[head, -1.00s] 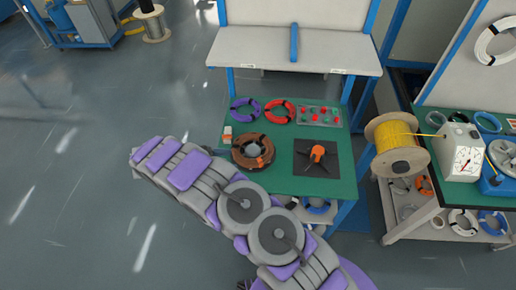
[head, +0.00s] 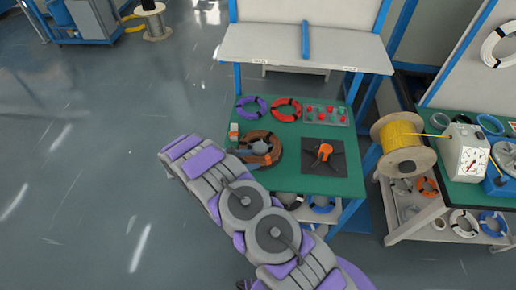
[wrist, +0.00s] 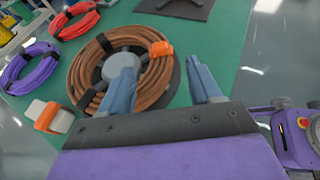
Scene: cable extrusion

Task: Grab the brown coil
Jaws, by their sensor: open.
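The brown coil (head: 272,139) lies on the green table, at its left side in the head view. In the wrist view the brown coil (wrist: 152,85) is wound round a grey hub with dark straps and an orange clip. My gripper (wrist: 163,72) is open, its two blue-grey fingers pointing at the coil. The left finger overlaps the hub and inner edge of the coil in the picture; the right finger lies just off the coil's right side. I cannot tell whether either touches it. In the head view my arm hides the coil's lower left part.
A purple coil (head: 252,107) and a red coil (head: 286,109) lie behind the brown one. A small white-and-orange item (wrist: 50,117) sits beside it. A black plate with an orange tool (head: 324,151) is to the right. The green table (head: 322,186) is bare in front.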

